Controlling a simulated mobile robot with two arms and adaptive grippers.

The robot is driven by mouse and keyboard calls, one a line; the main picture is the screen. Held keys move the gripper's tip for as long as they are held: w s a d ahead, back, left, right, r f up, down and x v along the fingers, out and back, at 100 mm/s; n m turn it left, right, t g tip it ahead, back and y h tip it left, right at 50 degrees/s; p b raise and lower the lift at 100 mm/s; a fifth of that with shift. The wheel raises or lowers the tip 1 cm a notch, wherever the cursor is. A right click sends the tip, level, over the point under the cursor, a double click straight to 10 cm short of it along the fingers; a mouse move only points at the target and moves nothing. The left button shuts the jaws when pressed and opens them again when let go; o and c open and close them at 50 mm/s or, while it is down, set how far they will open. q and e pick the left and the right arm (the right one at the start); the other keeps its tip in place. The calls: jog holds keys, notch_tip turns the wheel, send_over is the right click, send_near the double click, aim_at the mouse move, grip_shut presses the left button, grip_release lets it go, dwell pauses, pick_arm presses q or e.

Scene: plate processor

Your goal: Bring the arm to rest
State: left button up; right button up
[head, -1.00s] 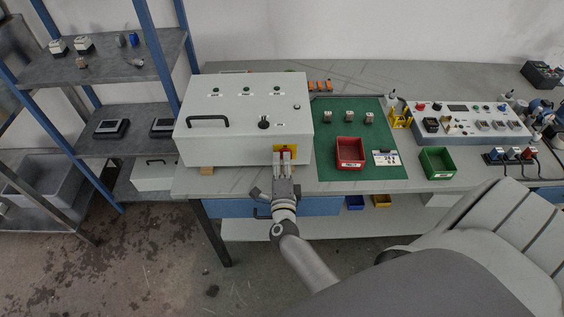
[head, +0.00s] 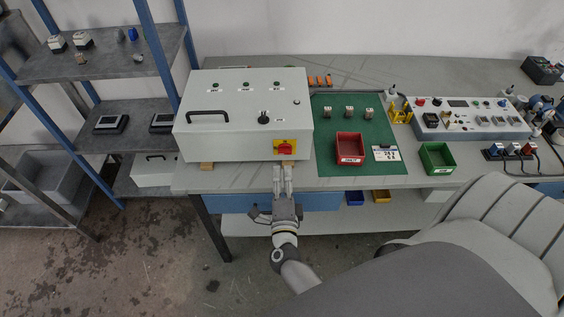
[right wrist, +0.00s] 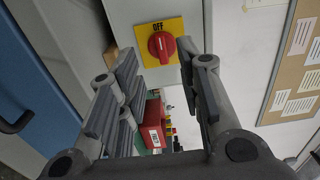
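My right gripper (head: 283,176) is in front of the white control box (head: 240,115), just below its front edge in the head view. In the right wrist view its fingers (right wrist: 155,90) are apart with nothing between them. A red rotary switch on a yellow plate (head: 284,147) is on the box's front face. In the right wrist view the red switch (right wrist: 161,45) is beyond the fingertips, apart from them, and the plate above it reads OFF. My left gripper is not in view.
The bench holds a green mat (head: 378,127) with a red bin (head: 350,148), a green bin (head: 437,158) and a control panel (head: 468,118). Shelves (head: 125,135) stand at the left. A blue drawer front (head: 322,201) is under the bench. The floor in front is open.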

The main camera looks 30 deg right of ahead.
dwell(0.5)
jog(key=s+a+f+n+y+b, duration=0.1)
jog(key=a+f+n+y, duration=0.35)
jog(key=f, duration=0.35)
jog(key=s+a+f+n+y+b, duration=0.1)
jog(key=s+a+f+n+y, duration=0.15)
jog(key=f+n, duration=0.45)
jog(key=s+a+f+n+g+y, duration=0.25)
jog(key=s+f, duration=0.25)
jog(key=f, duration=0.3)
jog(key=s+a+f+n+g+y, duration=0.1)
jog(key=s+a+f+n+g, duration=0.15)
jog(key=s+f+n, duration=0.4)
jog(key=s+d+f+n+g+b, duration=0.1)
jog(key=s+d+f+n+g, duration=0.2)
jog(key=s+f, duration=0.4)
jog(key=s+d+f+n+g+b, duration=0.1)
jog(key=s+d+f+n+g, duration=0.2)
jog(key=s, duration=1.3)
notch_tip(320, 180, down, 5)
jog(key=d+g+h, duration=0.1)
jog(key=d+g, duration=0.1)
jog(key=g, duration=0.1)
jog(key=shift+s+f, duration=0.15)
jog(key=shift+s, duration=0.05)
jog(key=shift+o, duration=0.3)
